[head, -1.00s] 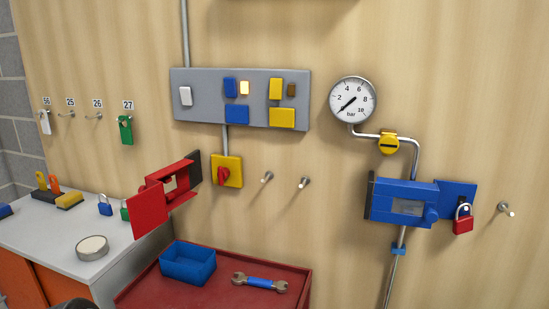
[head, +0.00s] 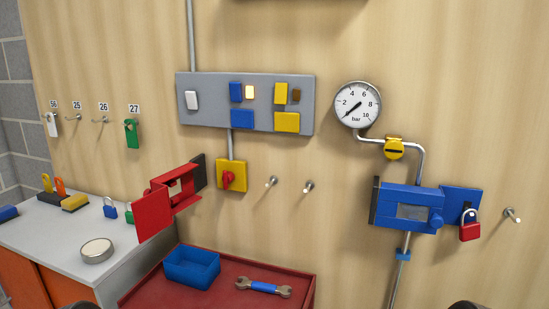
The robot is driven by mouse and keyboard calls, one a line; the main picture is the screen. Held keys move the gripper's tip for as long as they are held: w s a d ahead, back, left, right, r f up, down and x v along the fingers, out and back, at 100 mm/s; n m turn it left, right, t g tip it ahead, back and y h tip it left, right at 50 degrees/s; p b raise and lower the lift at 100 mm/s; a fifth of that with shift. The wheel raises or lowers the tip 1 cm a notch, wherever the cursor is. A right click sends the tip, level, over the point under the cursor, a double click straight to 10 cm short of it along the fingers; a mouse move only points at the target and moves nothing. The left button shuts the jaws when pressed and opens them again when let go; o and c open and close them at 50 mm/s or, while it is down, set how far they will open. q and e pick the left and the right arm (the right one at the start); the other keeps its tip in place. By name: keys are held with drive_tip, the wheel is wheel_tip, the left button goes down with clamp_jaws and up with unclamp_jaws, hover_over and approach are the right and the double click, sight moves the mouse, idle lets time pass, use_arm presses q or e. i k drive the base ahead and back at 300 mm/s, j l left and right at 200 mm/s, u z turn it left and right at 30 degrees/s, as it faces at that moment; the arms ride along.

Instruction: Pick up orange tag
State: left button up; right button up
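An orange tag (head: 60,187) stands upright in a dark holder (head: 49,198) on the light counter at the left. A yellow tag (head: 47,183) stands beside it on the left, in the same holder. The orange tag's lower end is hidden in the holder. Neither gripper shows; only small dark rounded shapes, perhaps parts of my arms, cut into the bottom edge at left and right.
The grey counter (head: 60,240) also bears a yellow block (head: 75,203), a blue padlock (head: 110,208), a green padlock (head: 130,213) and a round tin (head: 97,250). The red open cover (head: 168,201) juts out near the counter's right side. A red cart (head: 225,292) stands right of it.

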sight(61, 190)
drive_tip(key=u, duration=1.3)
